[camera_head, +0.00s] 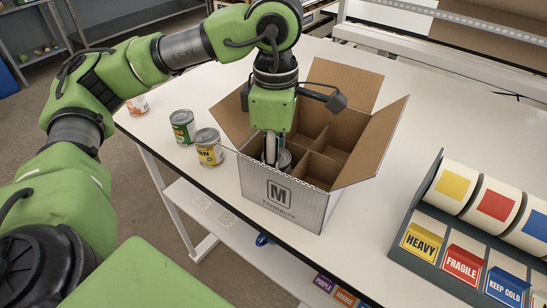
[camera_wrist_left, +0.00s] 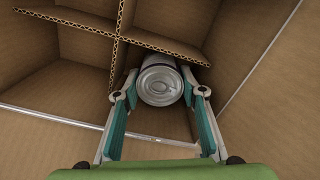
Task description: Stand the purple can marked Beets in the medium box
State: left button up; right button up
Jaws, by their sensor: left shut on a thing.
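The medium box (camera_head: 314,205) is an open cardboard box marked M, with flaps spread and dividers forming compartments. My left gripper (camera_head: 274,152) reaches down into a front compartment of it. It is shut on a can (camera_head: 284,160), mostly hidden by the gripper and box wall. In the left wrist view, the fingers (camera_wrist_left: 160,95) flank the can's silver lid (camera_wrist_left: 160,86), and the can looks upright inside the compartment, beside the divider cross. Its label cannot be read, so I cannot tell its colour or whether it says Beets. Whether it touches the box floor is unclear. My right gripper is not in view.
A yellow-labelled can (camera_head: 209,148), a green-labelled can (camera_head: 182,127) and a white-and-orange can (camera_head: 138,105) stand left of the box near the table edge. A label dispenser (camera_head: 455,235) with rolls and coloured signs stands at right. The table (camera_head: 420,125) behind the box is clear.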

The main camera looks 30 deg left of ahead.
pick_arm(q)
jog(key=shift+f, duration=0.1)
jog(key=o, duration=1.3)
jog(key=shift+c, duration=0.2)
jog(key=shift+r+p, duration=3.5)
jog(key=shift+r, duration=1.85)
notch_tip(320, 180, up, 5)
jog(key=p, duration=0.4)
jog(key=shift+r, duration=0.15)
